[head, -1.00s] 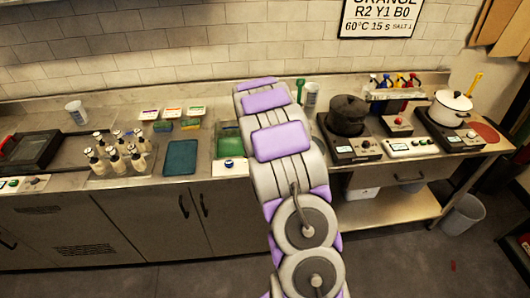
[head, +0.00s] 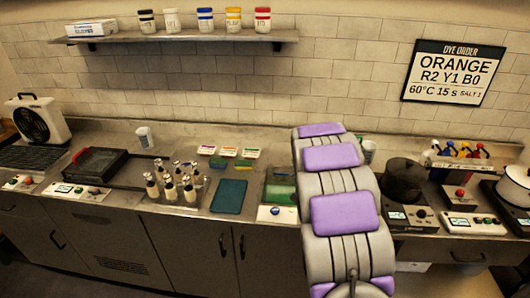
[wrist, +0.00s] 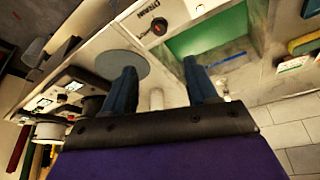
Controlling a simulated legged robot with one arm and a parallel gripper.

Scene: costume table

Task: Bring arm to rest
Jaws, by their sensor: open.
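My arm (head: 335,160), lavender and grey, rises from the bottom of the head view over the counter, right of centre. Its end is hidden there behind the arm's own links. In the wrist view my gripper (wrist: 160,82) shows two dark blue fingers spread apart, with nothing between them. The green-bottomed basin (wrist: 205,38), marked DRAIN, lies beyond the fingers in that tilted view. A grey round disc (wrist: 110,66) lies behind the left finger.
To the right stand a dark pot (head: 404,178) on a hot plate and a white pot (head: 516,186). A wall shelf (head: 190,40) holds several jars.

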